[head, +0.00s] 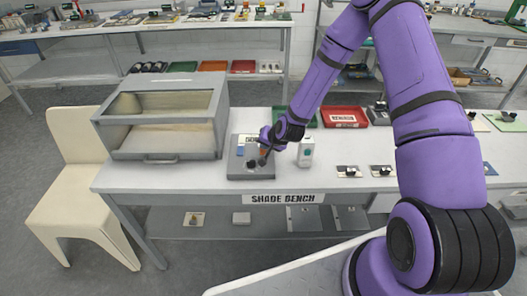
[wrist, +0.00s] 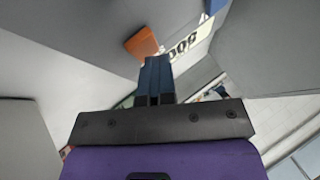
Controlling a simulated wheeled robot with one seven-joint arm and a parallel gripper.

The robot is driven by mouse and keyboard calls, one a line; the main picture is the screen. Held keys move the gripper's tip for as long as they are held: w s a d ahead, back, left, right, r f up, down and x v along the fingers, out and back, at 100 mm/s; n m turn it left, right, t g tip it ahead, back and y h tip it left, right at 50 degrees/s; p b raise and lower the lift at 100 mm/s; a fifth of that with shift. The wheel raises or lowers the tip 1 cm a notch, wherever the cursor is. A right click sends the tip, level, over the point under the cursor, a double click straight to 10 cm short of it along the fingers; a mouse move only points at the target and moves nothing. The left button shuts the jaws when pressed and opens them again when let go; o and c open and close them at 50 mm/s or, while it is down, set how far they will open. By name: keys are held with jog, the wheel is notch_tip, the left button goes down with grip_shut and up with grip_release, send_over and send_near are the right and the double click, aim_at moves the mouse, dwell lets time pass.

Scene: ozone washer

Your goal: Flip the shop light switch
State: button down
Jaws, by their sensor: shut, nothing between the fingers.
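My gripper (head: 262,160) is shut and empty, pointing down at the box's right part. In the wrist view my blue fingertips (wrist: 156,62) are together, just beside an orange block (wrist: 142,43) on a grey surface. Whether they touch it, I cannot tell. A lettered label (wrist: 190,40) lies beyond the fingertips. The orange block may be the light switch, but no readable marking confirms this. My wrist partly hides the box in the head view.
A grey cabinet (head: 163,142) with a slanted window stands left of the box. A small white device with a green button (head: 306,152) stands close to its right. The bench (head: 230,190) bears a SHADE BENCH sign. A cream chair (head: 78,200) stands at the bench's left end.

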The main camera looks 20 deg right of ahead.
jog(key=shift+s+f, duration=0.45)
jog(key=shift+f, duration=0.05)
jog(key=shift+w+a+r, duration=0.1)
jog(key=shift+w+r, duration=0.1)
jog(key=shift+r, duration=0.15)
jog(key=shift+w+r, duration=0.25)
jog(key=shift+r, duration=0.6)
jog(key=shift+w+r, duration=0.15)
jog(key=shift+r, duration=0.8)
jog(key=shift+w+r, duration=0.15)
jog(key=shift+r, duration=0.8)
